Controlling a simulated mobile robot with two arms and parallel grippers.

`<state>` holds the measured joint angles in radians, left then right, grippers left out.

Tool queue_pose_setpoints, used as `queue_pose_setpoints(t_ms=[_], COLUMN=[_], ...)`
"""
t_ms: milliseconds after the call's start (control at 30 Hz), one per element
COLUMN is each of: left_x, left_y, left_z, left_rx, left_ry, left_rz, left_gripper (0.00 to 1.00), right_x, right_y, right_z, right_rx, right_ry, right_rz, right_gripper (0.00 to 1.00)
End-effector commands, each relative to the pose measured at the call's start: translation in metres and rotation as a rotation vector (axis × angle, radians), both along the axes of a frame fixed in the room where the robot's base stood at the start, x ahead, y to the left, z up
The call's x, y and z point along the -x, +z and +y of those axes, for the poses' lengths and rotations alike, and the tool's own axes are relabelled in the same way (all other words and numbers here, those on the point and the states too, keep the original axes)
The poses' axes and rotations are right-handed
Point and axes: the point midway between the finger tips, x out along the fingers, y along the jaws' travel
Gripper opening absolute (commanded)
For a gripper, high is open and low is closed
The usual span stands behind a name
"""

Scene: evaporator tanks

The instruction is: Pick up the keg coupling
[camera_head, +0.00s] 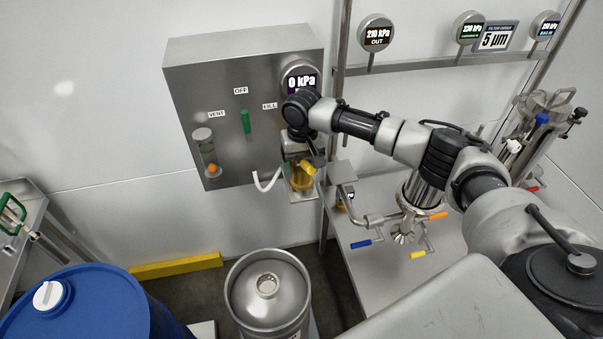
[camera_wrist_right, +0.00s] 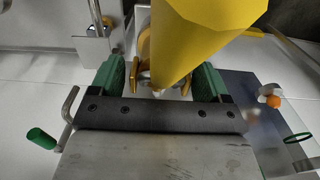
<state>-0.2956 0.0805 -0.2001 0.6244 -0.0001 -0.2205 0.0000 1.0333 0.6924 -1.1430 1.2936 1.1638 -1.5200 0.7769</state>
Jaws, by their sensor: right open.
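The keg coupling (camera_head: 301,180), a yellow and metal fitting, sits low at the right front of the steel control box. A white hose is beside it. In the right wrist view, its yellow body (camera_wrist_right: 203,38) is large and close to the camera. My right gripper (camera_head: 303,163) is over the coupling and partly hides it. In the wrist view its green-padded fingers (camera_wrist_right: 160,78) are apart, with yellow parts of the coupling between them. I cannot tell whether the pads touch it. My left gripper is not in view.
The control box (camera_head: 190,85) has a green lever (camera_head: 246,121) and a flow tube with an orange ball (camera_head: 212,170). A steel keg (camera_head: 267,315) and a blue drum (camera_head: 80,310) stand below. Valves with coloured handles (camera_head: 361,244) are over the steel bench at right.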

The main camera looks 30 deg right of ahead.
Motion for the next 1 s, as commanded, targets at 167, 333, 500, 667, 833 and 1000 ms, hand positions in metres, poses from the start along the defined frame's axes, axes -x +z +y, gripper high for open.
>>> queue_pose_setpoints(t_ms=[167,333,500,667,833,1000], left_x=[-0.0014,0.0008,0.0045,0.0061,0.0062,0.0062], left_y=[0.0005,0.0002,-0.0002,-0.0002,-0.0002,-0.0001], left_z=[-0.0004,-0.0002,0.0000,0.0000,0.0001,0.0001], left_rx=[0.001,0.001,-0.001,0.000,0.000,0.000], left_ry=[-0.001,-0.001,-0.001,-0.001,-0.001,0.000], left_rz=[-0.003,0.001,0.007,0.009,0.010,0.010], left_gripper=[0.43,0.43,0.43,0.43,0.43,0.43], right_x=[0.0003,0.0001,0.0001,0.0000,0.0000,-0.0007], right_y=[-0.0055,-0.0052,-0.0049,-0.0047,-0.0046,-0.0032], right_z=[0.0002,0.0002,0.0002,0.0002,0.0002,0.0003], right_rx=[0.000,0.000,0.000,0.000,0.000,0.000], right_ry=[0.001,0.001,0.001,0.000,0.000,0.000], right_rz=[0.000,0.000,0.000,0.000,-0.001,-0.003], right_gripper=[0.77,0.69,0.43,0.19,0.00,0.00])
